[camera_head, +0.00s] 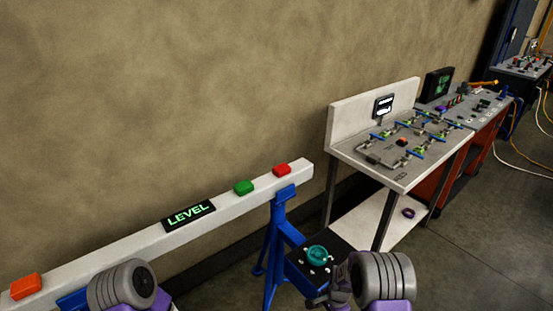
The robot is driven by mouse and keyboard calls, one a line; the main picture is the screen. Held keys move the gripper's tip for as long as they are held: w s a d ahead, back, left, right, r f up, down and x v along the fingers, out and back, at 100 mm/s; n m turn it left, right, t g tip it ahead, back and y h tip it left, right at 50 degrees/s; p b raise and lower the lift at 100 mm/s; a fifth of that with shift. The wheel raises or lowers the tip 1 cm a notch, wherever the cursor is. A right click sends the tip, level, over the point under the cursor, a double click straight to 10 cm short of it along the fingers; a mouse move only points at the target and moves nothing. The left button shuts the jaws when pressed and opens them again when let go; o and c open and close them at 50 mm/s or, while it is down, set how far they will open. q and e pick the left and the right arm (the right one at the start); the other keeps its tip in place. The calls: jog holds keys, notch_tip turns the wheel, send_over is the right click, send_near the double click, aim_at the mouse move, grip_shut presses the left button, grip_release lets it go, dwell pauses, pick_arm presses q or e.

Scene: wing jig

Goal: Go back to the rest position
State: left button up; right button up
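A long white beam (110,255) runs along the wall from lower left towards the middle. A similar link of my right arm shows at the bottom, right of centre. Dark grey parts beside it may be my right gripper (338,288), but its fingers cannot be made out.
A blue stand (273,250) holds up the beam's right end. Beside it a dark tray (296,262) carries a teal round part (317,254) and small white pieces. A workbench (400,180) with piping and a red cabinet (462,160) stand at right. The floor at lower right is clear.

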jog(key=s+a+f+n+y, duration=0.1)
jog(key=s+a+n, duration=0.1)
jog(key=s, duration=0.5)
jog(key=s+a+f+n+y, duration=0.1)
jog(key=s+a+n, duration=0.2)
jog(key=s, duration=0.3)
jog(key=s+a+f+n+t+y, duration=0.1)
jog(key=s+a+n, duration=0.1)
jog(key=s+n, duration=0.3)
jog(key=s, duration=0.2)
jog(key=shift+s+a+f, duration=0.25)
jog(key=shift+s+f, duration=0.05)
jog(key=shift+f, duration=0.1)
